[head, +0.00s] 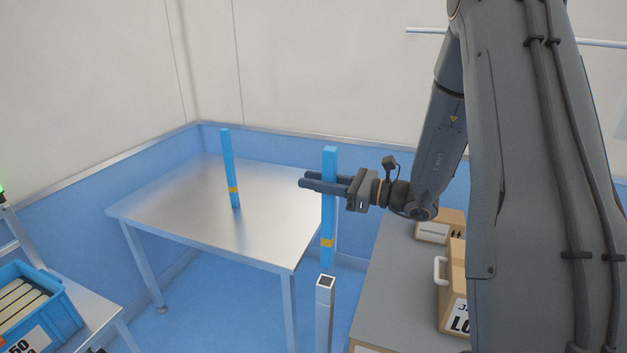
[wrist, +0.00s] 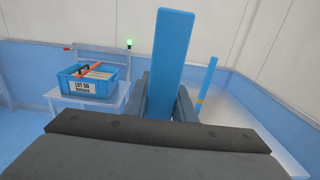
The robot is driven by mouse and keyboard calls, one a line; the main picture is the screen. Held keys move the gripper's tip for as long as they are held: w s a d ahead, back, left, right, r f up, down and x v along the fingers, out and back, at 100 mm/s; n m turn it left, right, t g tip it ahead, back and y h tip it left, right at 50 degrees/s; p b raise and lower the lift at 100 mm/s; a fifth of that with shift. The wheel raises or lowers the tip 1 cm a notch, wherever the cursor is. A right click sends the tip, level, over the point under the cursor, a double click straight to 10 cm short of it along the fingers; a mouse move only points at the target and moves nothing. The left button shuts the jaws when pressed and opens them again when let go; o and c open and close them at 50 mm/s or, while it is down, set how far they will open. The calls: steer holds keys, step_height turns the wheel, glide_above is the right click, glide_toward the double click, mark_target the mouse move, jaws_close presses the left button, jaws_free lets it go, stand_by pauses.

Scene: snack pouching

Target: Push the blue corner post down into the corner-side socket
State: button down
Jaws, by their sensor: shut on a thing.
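A blue post (head: 328,215) with a yellow band near its lower end is held upright in my gripper (head: 309,181). My gripper is shut on it above its middle. The post's lower end appears just above a square metal socket (head: 325,282) with a dark opening, near the table's front right corner; a small gap shows between them. In the wrist view the held post (wrist: 168,65) rises between the fingers (wrist: 163,103), and its lower part is hidden by the gripper body. A second blue post (head: 230,170) with a yellow band stands upright at the metal table.
The metal table (head: 180,205) has a bare top. A grey surface with cardboard boxes (head: 440,228) is at the right. A blue crate (head: 62,312) of packed goods sits on a stand at the left; the wrist view shows it too (wrist: 70,82). Walls close the back.

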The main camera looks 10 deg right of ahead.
mark_target(333, 232)
steer(key=shift+f+b, duration=1.7)
steer(key=shift+f, duration=1.15)
step_height(333, 232, down, 9)
steer(key=b, duration=0.5)
stand_by(2.9)
steer(key=c, duration=1.4)
jaws_free()
steer(key=shift+a, duration=0.1)
steer(key=shift+b+v, duration=1.15)
steer(key=shift+v, duration=2.8)
